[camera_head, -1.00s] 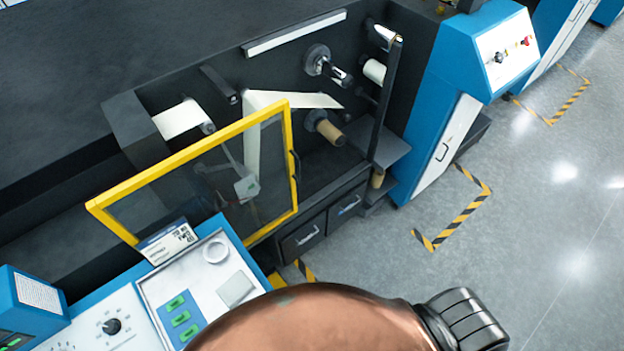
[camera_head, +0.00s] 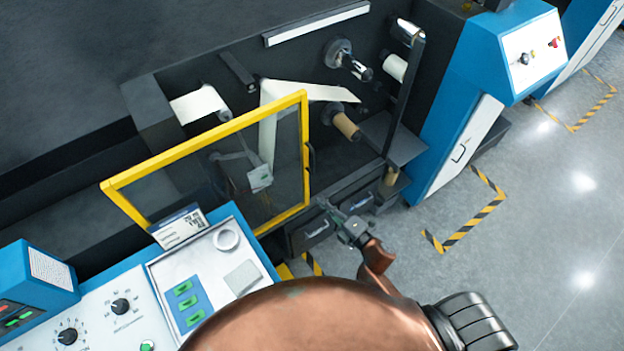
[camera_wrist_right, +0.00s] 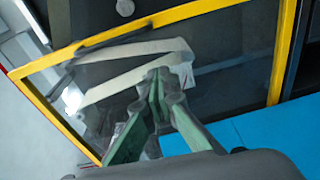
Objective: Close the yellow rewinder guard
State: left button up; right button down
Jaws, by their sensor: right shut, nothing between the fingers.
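The yellow rewinder guard (camera_head: 208,142) is a yellow-framed clear panel standing swung out from the dark machine, with the rolls behind it uncovered on the right. A dark handle (camera_head: 311,157) sits on its right upright. My right gripper (camera_head: 324,203) is shut and empty, just right of the guard's lower right corner, in front of the drawers; I cannot tell whether it touches anything. In the right wrist view the guard's frame (camera_wrist_right: 40,95) crosses the picture, and the gripper's closed fingers (camera_wrist_right: 157,78) show in front of the clear panel. My left gripper is not in view.
A blue control console (camera_head: 258,240) with a roll of tape and green buttons stands in front of the guard. A brown core (camera_head: 346,125) and white rolls sit on the machine. A blue cabinet (camera_head: 440,150) stands at right.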

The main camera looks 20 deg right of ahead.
jog(key=a+r+x, duration=0.1)
jog(key=r+x, duration=0.1)
jog(key=x, duration=0.8)
pick_arm(q)
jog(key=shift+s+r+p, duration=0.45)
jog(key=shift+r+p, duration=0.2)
jog(key=shift+p, duration=0.05)
pick_arm(e)
jog(key=shift+n, duration=0.3)
jog(key=d, duration=0.4)
jog(key=shift+w+d, duration=0.1)
jog(key=shift+d, duration=0.05)
